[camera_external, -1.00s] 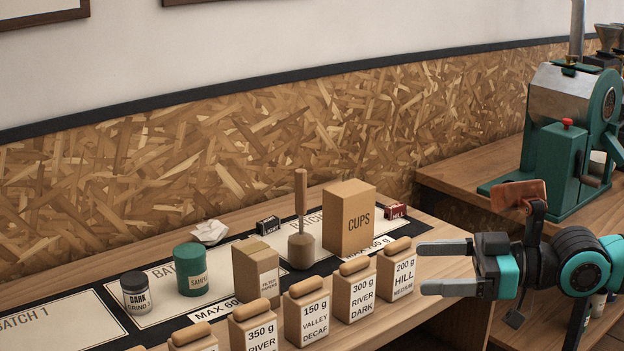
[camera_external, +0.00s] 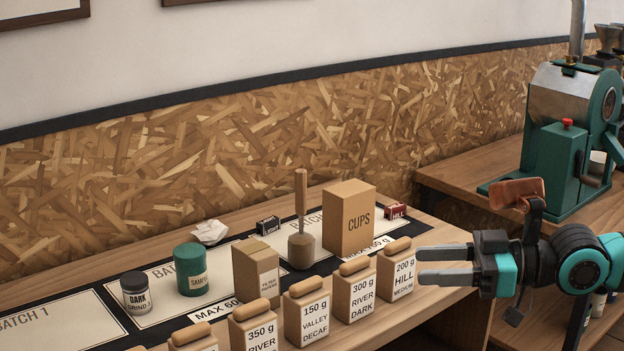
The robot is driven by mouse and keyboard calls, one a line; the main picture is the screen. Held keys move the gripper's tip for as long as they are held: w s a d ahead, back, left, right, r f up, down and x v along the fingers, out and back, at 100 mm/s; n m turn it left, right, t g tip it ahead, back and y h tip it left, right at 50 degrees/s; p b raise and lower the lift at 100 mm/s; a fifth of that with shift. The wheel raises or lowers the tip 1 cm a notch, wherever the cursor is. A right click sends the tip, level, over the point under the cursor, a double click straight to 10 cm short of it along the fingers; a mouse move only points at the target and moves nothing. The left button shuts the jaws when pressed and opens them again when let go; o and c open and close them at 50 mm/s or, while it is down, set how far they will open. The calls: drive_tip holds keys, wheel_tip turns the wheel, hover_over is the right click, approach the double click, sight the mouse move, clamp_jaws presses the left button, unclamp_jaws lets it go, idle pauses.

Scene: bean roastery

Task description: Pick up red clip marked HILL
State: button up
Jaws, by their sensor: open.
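The red clip (camera_external: 395,211) marked HILL lies at the back right of the dark mat, just right of the tan CUPS box (camera_external: 348,218). My gripper (camera_external: 419,265) comes in from the right with its two grey fingers apart and nothing between them. It is in front of the clip and lower in the picture, apart from it. The fingertips are close to the right side of the 200 g HILL bag (camera_external: 396,271); I cannot tell whether they touch it.
Several labelled bags, such as 300 g RIVER DARK (camera_external: 354,292), line the front. A wooden tamper (camera_external: 301,246), black clip (camera_external: 268,225), filter box (camera_external: 256,271), green tin (camera_external: 190,270) and dark jar (camera_external: 136,292) stand left. A green roaster (camera_external: 560,150) stands back right.

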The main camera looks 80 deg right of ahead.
drive_tip(key=w+d+r+n+g+h, duration=0.1)
drive_tip(key=w+d+r+g+h, duration=0.15)
drive_tip(key=w+d, duration=0.45)
drive_tip(key=w+d+r+n+g+h, duration=0.1)
drive_tip(key=w+d+r+g+h, duration=0.1)
drive_tip(key=w+d+g, duration=0.45)
drive_tip(key=w+d+n+g, duration=0.2)
drive_tip(key=w+d, duration=0.1)
drive_tip(key=d, duration=1.7)
drive_tip(key=n+g+y, duration=0.4)
drive_tip(key=g+y, duration=0.1)
drive_tip(key=g, duration=0.1)
hover_over(398, 206)
drive_tip(key=shift+h, duration=0.25)
drive_tip(key=f, duration=1.3)
drive_tip(key=s+f, duration=0.1)
drive_tip(key=f, duration=0.6)
drive_tip(key=shift+f, duration=0.35)
drive_tip(key=shift+w+f, duration=0.2)
drive_tip(key=shift+f, duration=0.7)
drive_tip(key=shift+w+f, duration=0.2)
drive_tip(key=shift+f, duration=0.7)
drive_tip(key=shift+w+f, duration=0.2)
drive_tip(key=shift+f, duration=0.7)
drive_tip(key=shift+a, duration=0.1)
clamp_jaws()
